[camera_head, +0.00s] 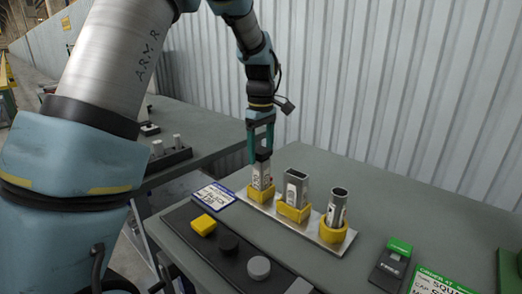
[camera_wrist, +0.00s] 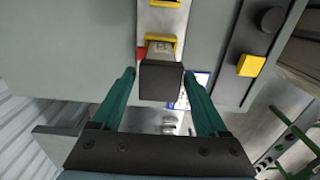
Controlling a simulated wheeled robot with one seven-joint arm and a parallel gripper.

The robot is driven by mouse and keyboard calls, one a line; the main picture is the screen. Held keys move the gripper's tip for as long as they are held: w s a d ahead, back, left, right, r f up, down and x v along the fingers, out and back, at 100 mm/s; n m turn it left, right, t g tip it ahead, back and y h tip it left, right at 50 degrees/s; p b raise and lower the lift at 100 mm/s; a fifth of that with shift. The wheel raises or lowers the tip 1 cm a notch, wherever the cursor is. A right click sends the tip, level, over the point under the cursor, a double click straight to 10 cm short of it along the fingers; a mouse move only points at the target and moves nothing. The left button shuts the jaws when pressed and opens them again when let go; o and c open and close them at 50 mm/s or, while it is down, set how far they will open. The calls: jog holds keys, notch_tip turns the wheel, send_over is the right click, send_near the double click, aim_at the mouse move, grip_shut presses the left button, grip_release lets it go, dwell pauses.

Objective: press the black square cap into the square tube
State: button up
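The black square cap (camera_wrist: 160,82) is between my fingertips, its sides against or very close to both fingers. My gripper (camera_wrist: 159,76) is teal-fingered and appears shut on the cap, above the leftmost tube. The square tube (camera_head: 262,176) stands upright in a yellow holder (camera_head: 257,196), directly below my gripper (camera_head: 262,150). The cap shows dark at the tube's upper end in the head view. The tube's mouth is hidden by the cap, so I cannot tell whether the cap is above it, resting on it or partly in it.
A rectangular tube (camera_head: 295,188) and a round tube (camera_head: 337,206) stand close to the right on the same metal plate (camera_head: 277,215). A dark tray (camera_head: 241,262) in front holds a yellow cap (camera_head: 203,225) and round caps. A green-and-black device (camera_head: 391,262) lies at the right.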

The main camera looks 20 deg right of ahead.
aim_at(261, 149)
jog(key=shift+o, duration=1.1)
jog(key=shift+r, duration=0.1)
notch_tip(261, 149, up, 11)
jog(key=b, duration=0.2)
jog(key=shift+c, duration=0.4)
